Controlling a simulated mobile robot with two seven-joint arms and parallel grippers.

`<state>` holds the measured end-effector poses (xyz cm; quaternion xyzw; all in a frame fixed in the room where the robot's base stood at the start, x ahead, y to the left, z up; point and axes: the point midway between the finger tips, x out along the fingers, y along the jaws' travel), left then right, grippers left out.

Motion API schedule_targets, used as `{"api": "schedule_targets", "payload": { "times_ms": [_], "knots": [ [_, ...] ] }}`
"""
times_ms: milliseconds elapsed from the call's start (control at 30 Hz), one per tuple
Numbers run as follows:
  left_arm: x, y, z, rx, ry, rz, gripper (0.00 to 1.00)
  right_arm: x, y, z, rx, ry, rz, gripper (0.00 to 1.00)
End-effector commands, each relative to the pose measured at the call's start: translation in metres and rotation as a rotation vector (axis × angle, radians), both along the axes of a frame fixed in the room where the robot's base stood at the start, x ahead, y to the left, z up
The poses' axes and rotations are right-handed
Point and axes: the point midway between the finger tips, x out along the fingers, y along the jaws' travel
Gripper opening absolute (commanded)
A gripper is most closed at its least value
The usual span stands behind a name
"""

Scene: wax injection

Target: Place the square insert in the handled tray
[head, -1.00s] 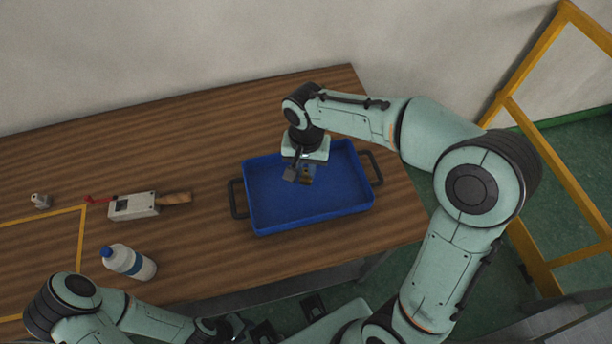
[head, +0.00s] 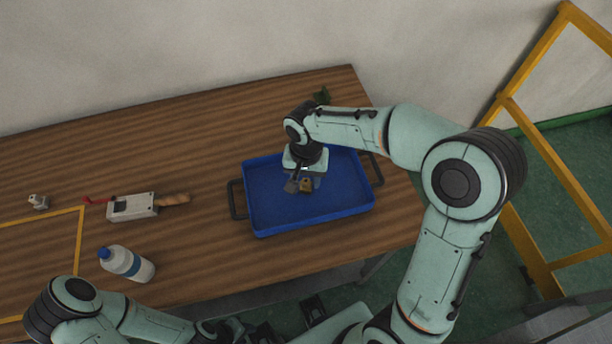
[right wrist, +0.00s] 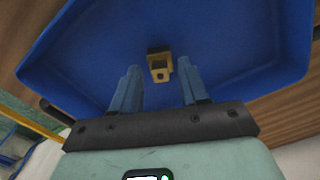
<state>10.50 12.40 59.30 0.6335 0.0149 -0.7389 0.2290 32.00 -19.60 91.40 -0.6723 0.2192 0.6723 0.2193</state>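The square insert (right wrist: 160,66) is a small yellow-brown block with a round dark hole. In the right wrist view it lies in the blue handled tray (right wrist: 240,75), between my right gripper's fingers, with a gap on each side. In the head view the insert (head: 306,186) shows just below my right gripper (head: 305,183), over the middle of the handled tray (head: 265,226). My right gripper (right wrist: 159,88) is open and points down into the tray. My left gripper (head: 225,329) is at the bottom edge, partly cut off, its fingers unclear.
A grey device (head: 132,207) with a brown handle and a white bottle with a blue cap (head: 127,263) are on the wooden table left of the tray. A small metal part (head: 39,202) lies farther left. A green object (head: 321,96) is at the back edge.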

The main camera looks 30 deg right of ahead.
Motion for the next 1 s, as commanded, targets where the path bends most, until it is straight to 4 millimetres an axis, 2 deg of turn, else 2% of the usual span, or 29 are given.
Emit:
{"api": "schedule_targets", "payload": {
  "times_ms": [233,700,833,1000],
  "knots": [
    [0.002,0.0,0.004,0.0,-0.002,0.0,0.38,0.001,0.0,0.011,0.0,-0.002,0.0,0.44],
    [0.01,0.0,0.019,0.0,-0.011,-0.001,0.38,0.001,0.0,0.104,0.001,-0.004,-0.001,0.44],
    [0.011,0.0,0.021,0.0,-0.012,0.0,0.38,0.0,0.0,0.118,0.0,-0.001,0.0,0.44],
    [0.011,0.0,0.021,0.0,-0.012,0.0,0.38,0.0,0.0,0.124,0.001,-0.001,0.0,0.44]
  ]
}}
